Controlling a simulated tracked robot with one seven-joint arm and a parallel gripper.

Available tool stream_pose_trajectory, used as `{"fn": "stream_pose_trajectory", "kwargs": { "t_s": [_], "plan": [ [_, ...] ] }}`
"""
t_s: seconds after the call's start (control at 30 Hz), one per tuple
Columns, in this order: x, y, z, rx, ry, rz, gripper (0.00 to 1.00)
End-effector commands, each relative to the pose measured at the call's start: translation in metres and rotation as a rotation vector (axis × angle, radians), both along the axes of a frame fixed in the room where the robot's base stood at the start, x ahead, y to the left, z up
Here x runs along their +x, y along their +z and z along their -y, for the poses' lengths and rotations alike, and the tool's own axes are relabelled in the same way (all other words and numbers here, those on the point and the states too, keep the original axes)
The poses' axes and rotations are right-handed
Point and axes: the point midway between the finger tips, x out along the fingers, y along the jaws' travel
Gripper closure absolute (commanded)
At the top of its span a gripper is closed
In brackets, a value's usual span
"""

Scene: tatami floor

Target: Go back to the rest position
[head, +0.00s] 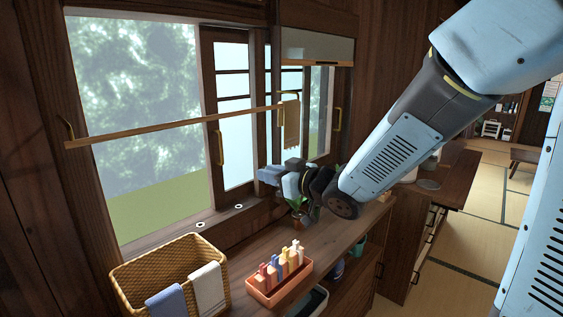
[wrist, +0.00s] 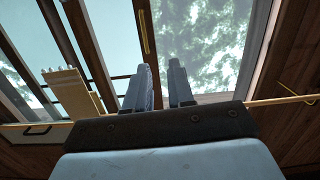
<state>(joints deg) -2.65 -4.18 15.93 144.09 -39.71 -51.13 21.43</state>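My arm reaches from the upper right of the head view down toward the window. My gripper (head: 272,174) hangs above the counter, close to the window. In the wrist view, my gripper (wrist: 161,82) points toward the window. Its two blue-grey fingers stand apart with a gap between them. Nothing is held in the gap. The gripper is open. Part of the gripper and wrist is foreshortened in the head view.
On the counter stand a wicker basket (head: 135,273) with cloths, an orange box (head: 262,291) of pegs, and a plant partly behind my wrist. Tatami floor (head: 450,238) lies open at right.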

Motion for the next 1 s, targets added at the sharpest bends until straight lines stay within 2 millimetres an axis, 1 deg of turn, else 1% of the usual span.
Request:
{"fn": "stream_pose_trajectory", "kwargs": {
  "t_s": [0.17, 0.27, 0.37, 0.4, 0.47, 0.5, 0.57, 0.6, 0.67, 0.7, 0.77, 0.83, 0.9, 0.97, 1.0],
  "plan": [
    [0.009, 0.005, 0.029, -0.077, -0.127, -0.016, 0.77],
    [0.013, 0.009, 0.053, -0.131, -0.222, -0.039, 0.77],
    [0.013, 0.013, 0.086, -0.194, -0.343, -0.080, 0.77],
    [0.011, 0.015, 0.101, -0.218, -0.395, -0.102, 0.77],
    [0.006, 0.017, 0.122, -0.250, -0.467, -0.140, 0.77],
    [0.001, 0.019, 0.136, -0.270, -0.513, -0.169, 0.77],
    [-0.008, 0.020, 0.156, -0.296, -0.578, -0.217, 0.77],
    [-0.015, 0.021, 0.169, -0.312, -0.618, -0.251, 0.77],
    [-0.028, 0.021, 0.187, -0.331, -0.673, -0.307, 0.77],
    [-0.038, 0.021, 0.198, -0.341, -0.706, -0.346, 0.77],
    [-0.054, 0.021, 0.212, -0.353, -0.749, -0.409, 0.77],
    [-0.075, 0.020, 0.228, -0.361, -0.792, -0.486, 0.77],
    [-0.098, 0.019, 0.239, -0.366, -0.822, -0.566, 0.77],
    [-0.119, 0.017, 0.247, -0.368, -0.839, -0.636, 0.77],
    [-0.133, 0.016, 0.251, -0.367, -0.845, -0.683, 0.77]
  ]
}}
